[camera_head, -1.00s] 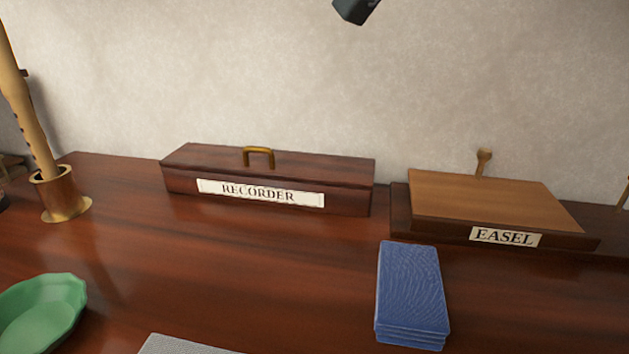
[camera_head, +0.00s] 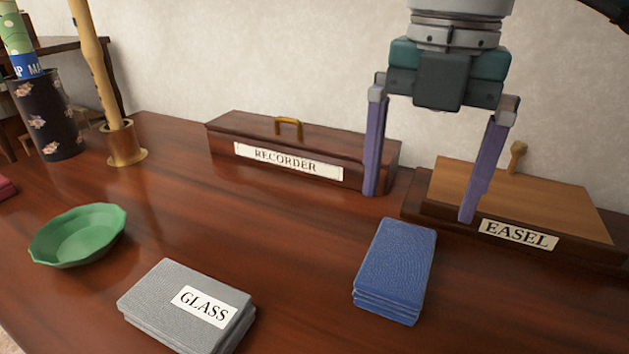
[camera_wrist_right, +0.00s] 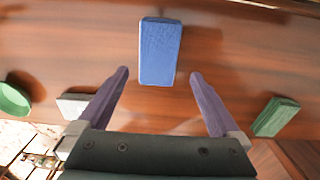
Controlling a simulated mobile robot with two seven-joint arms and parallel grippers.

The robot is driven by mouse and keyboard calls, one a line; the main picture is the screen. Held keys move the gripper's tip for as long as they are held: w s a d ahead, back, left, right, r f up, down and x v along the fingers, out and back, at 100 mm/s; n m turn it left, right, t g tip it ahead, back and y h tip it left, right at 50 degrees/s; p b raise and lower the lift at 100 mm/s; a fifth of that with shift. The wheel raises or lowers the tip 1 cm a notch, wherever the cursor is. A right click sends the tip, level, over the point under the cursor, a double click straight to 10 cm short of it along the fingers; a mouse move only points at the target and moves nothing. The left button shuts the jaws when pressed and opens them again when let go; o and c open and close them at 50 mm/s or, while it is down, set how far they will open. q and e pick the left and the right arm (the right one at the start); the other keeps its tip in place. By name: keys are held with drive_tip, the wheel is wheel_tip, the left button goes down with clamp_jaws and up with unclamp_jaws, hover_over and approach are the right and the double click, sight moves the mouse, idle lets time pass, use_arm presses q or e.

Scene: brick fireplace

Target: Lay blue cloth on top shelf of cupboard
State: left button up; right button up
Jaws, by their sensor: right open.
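The blue cloth (camera_head: 398,262) is a folded, layered stack lying flat on the dark wooden top. My right gripper (camera_head: 418,207) is open and empty, pointing down above the surface behind the cloth in the head view. In the right wrist view, the blue cloth (camera_wrist_right: 160,50) lies ahead of and between the purple fingers (camera_wrist_right: 158,72), apart from them. I cannot make out the cupboard's top shelf. My left gripper does not show.
A wooden box labelled RECORDER (camera_head: 300,160) and an EASEL stand (camera_head: 525,192) are behind the cloth. A grey folded cloth labelled GLASS (camera_head: 165,296) and a green bowl (camera_head: 78,236) are left. A green folded cloth (camera_wrist_right: 276,116) shows in the wrist view. Wood between them is clear.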

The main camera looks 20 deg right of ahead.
sight(401, 253)
wheel_tip(401, 253, down, 10)
drive_tip(key=shift+a+r+b, duration=0.15)
drive_tip(key=shift+b, duration=0.8)
drive_tip(key=shift+w, duration=0.1)
drive_tip(key=shift+c, duration=0.4)
drive_tip(key=c, duration=0.9)
drive_tip(key=shift+r, duration=0.1)
drive_tip(key=shift+c, duration=1.4)
